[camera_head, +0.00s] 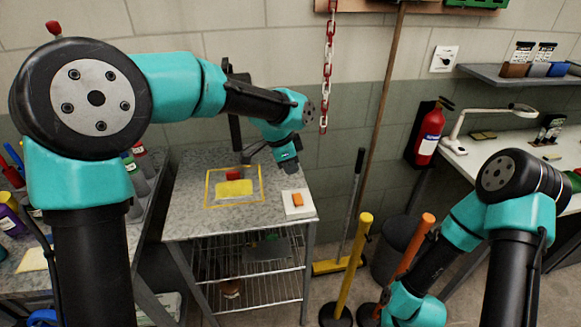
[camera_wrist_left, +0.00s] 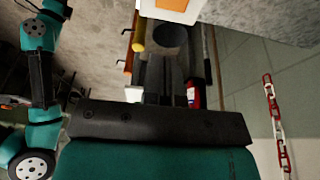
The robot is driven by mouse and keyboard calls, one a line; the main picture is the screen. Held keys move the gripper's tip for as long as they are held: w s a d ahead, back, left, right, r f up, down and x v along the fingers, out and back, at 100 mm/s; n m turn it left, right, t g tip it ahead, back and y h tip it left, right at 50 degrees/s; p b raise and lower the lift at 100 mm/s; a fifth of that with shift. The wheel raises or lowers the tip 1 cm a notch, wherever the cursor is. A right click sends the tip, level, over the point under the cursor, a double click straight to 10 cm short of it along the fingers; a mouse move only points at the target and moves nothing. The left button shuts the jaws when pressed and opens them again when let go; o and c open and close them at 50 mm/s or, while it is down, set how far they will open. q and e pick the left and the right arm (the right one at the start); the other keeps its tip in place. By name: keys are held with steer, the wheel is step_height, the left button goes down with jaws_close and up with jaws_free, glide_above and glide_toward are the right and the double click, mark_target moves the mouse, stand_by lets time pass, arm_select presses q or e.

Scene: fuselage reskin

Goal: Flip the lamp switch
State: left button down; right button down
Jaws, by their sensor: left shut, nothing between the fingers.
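A white switch box with an orange rocker (camera_head: 298,203) sits on the near right corner of the grey stone-topped table (camera_head: 190,222). It also shows cut off at the top edge of the left wrist view (camera_wrist_left: 168,12). My left gripper (camera_head: 288,166) is over the back right of the table, above and behind the switch box, and looks apart from it. Its dark body shows in the left wrist view (camera_wrist_left: 165,80); it is shut and empty. The rocker's exact tilt is too small to tell. My right arm is at the lower right, with its gripper out of view.
A yellow outlined area with a yellow block (camera_head: 234,188) lies left of the switch box. A dark post (camera_head: 235,130) stands at the table's back. A red-white chain (camera_head: 328,70) hangs behind.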

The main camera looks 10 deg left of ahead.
mark_target(300, 202)
arm_select(q)
steer(key=x, duration=1)
steer(key=shift+s+a+f, duration=0.1)
steer(key=shift+a+f, duration=0.2)
steer(key=shift+f, duration=0.55)
steer(key=shift+f, duration=0.1)
steer(key=shift+s+f, duration=0.1)
steer(key=shift+f, duration=0.1)
steer(key=shift+w+a+r, duration=0.2)
steer(key=shift+w+r, duration=0.1)
steer(key=shift+w, duration=0.4)
